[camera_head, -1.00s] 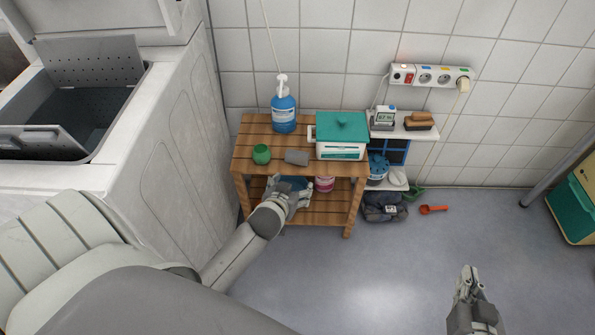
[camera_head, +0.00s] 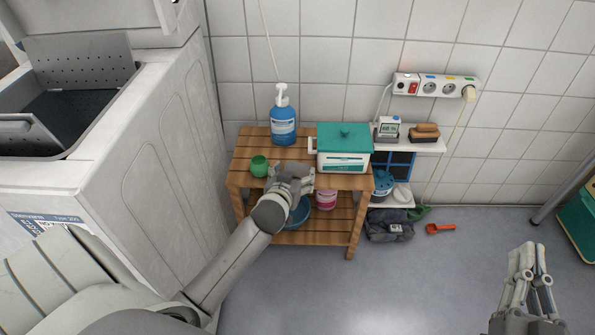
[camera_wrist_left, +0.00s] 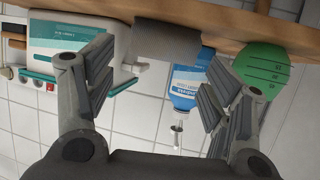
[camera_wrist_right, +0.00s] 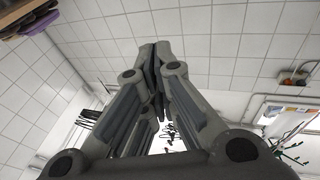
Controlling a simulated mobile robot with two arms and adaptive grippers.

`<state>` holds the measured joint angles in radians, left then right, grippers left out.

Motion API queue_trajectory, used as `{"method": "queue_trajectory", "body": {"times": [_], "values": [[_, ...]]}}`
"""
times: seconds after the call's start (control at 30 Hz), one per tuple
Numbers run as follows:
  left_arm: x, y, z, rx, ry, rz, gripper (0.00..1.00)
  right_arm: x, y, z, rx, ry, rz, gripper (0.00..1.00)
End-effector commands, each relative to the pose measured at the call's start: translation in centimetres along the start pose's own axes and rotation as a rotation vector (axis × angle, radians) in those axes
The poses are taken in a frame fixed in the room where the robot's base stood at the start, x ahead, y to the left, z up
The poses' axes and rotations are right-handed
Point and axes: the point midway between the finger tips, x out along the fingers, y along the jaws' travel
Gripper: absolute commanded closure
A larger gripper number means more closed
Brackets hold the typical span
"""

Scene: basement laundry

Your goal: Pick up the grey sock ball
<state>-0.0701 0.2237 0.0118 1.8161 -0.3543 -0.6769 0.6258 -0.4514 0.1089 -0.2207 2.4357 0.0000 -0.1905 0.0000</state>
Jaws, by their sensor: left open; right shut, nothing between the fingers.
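The grey sock ball (camera_wrist_left: 165,41) lies on the wooden table top in the left wrist view, looking like a short dark grey roll. My left gripper (camera_wrist_left: 160,80) is open, with one finger on each side of the ball's near part; I cannot tell if they touch it. In the head view my left gripper (camera_head: 291,178) is over the front of the table and mostly hides the ball. My right gripper (camera_head: 532,252) is shut and empty over the floor at the right; its closed fingertips (camera_wrist_right: 158,52) show in the right wrist view.
On the wooden table (camera_head: 247,150) stand a green cup (camera_head: 259,166), a blue pump bottle (camera_head: 283,125) and a white box with teal lid (camera_head: 343,150). A blue bowl (camera_head: 299,212) and pink container (camera_head: 326,199) are on the lower shelf. A washing machine (camera_head: 150,170) stands left.

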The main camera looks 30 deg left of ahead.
Motion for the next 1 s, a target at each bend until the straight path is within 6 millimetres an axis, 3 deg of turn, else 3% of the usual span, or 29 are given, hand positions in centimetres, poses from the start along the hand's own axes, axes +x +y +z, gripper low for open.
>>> {"method": "queue_trajectory", "body": {"times": [0.27, 0.7, 1.0], "values": [[1.1, -0.1, 0.1, 0.0, 0.001, 0.0, 0.25, 0.0, -0.3, -2.0, 0.004, 0.118, -0.006, 1.0], [4.5, -0.3, 0.1, 0.0, 0.001, 0.0, 0.25, -2.3, -1.1, -8.7, 0.02, 0.517, -0.025, 1.0], [5.4, -0.3, 0.0, 0.0, 0.0, 0.0, 0.25, -3.4, -1.2, -10.5, 0.026, 0.624, -0.029, 1.0]]}}
